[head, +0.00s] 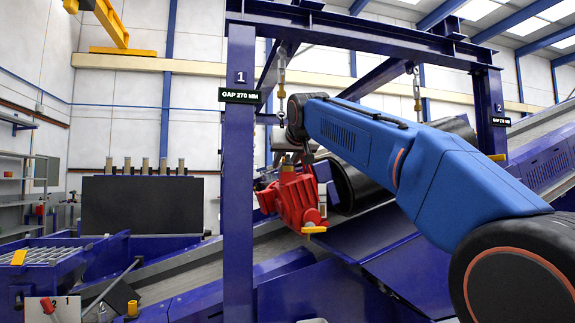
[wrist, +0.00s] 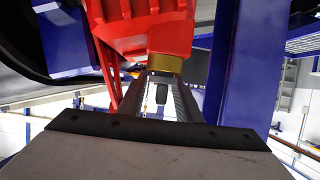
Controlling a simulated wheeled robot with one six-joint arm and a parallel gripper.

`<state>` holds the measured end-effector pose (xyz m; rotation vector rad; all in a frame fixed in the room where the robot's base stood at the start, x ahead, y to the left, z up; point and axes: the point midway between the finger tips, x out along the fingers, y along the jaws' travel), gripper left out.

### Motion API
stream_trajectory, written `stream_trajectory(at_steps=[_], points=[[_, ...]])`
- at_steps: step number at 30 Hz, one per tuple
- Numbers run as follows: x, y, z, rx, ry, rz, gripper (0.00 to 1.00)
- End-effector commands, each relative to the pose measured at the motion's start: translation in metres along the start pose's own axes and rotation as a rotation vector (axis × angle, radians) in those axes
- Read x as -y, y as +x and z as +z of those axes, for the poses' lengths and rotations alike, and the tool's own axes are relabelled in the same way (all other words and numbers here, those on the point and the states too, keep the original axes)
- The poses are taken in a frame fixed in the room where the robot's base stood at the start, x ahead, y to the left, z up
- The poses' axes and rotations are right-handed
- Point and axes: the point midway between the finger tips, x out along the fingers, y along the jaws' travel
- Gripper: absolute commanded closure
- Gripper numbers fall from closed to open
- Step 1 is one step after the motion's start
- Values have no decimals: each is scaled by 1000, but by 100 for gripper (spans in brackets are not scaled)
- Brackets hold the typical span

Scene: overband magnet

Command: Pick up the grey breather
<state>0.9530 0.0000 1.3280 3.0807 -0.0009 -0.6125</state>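My gripper (wrist: 164,76) shows in the wrist view as two dark fingers running up from the grey body with its black edge. A bright gap shows between the fingers, so they look open. A small dark grey piece (wrist: 161,93) shows in that gap, apart from the fingers. It may be the grey breather, but I cannot be sure, nor tell its depth. The fingertips appear just below a brass-yellow block (wrist: 165,63) under a red ribbed housing (wrist: 145,30). In the head view the red housing (head: 292,197) is below my wrist; my fingers and the breather cannot be made out.
A blue post (head: 239,170) with a gap sign stands left of the red housing, and close on the right in the wrist view (wrist: 234,70). A black drum (head: 358,185) is to the right. A blue beam (head: 370,35) crosses above, with hanging chains.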

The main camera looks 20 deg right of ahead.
Motion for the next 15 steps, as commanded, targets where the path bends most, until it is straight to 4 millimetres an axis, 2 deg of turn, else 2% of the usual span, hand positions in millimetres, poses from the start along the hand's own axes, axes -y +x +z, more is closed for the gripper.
stream_trajectory(at_steps=[5,6,9,15], points=[[0,0,0,0,0,0,71],[0,0,0,0,0,0,81],[0,0,0,0,0,0,100],[0,0,0,0,0,0,100]])
